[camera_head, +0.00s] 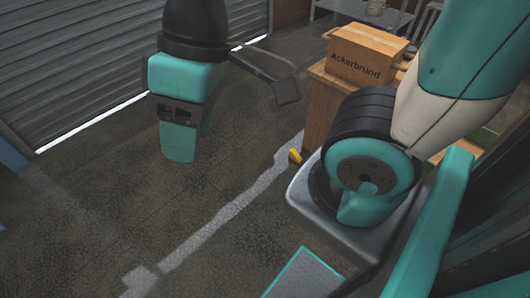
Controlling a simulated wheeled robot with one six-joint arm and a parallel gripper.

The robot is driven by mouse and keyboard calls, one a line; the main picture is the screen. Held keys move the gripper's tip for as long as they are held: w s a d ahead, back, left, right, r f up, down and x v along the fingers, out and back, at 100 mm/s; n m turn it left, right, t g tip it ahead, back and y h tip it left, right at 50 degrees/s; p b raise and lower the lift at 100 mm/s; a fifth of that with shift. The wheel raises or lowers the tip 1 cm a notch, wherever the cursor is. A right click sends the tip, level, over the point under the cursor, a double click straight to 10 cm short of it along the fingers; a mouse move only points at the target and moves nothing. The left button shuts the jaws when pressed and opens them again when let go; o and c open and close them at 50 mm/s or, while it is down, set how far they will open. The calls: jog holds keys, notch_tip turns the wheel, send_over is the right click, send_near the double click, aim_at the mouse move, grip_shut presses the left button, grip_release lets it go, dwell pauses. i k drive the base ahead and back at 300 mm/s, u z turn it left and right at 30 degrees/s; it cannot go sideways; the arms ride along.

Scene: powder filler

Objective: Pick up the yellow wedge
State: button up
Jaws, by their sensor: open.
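The yellow wedge (295,156) is a small yellow piece low down near the picture's middle. It appears to lie on the floor at the foot of a wooden crate or bench, close to a pale floor line and just beyond the rim of my grey base. My gripper (180,140), teal under a black wrist, hangs at the upper left, well to the left of the wedge and apart from it. Its jaws are open, and I see nothing held in them. Their tips show poorly from this angle.
A grey shutter (75,60) stands at the left. The grey floor between shutter and bench is clear, crossed by a worn pale line (222,215).

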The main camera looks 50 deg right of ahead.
aim_at(293, 155)
jog(key=u, duration=0.1)
jog(key=i, duration=0.9)
jog(key=z, duration=0.8)
jog(key=i, duration=0.95)
jog(key=z, duration=0.75)
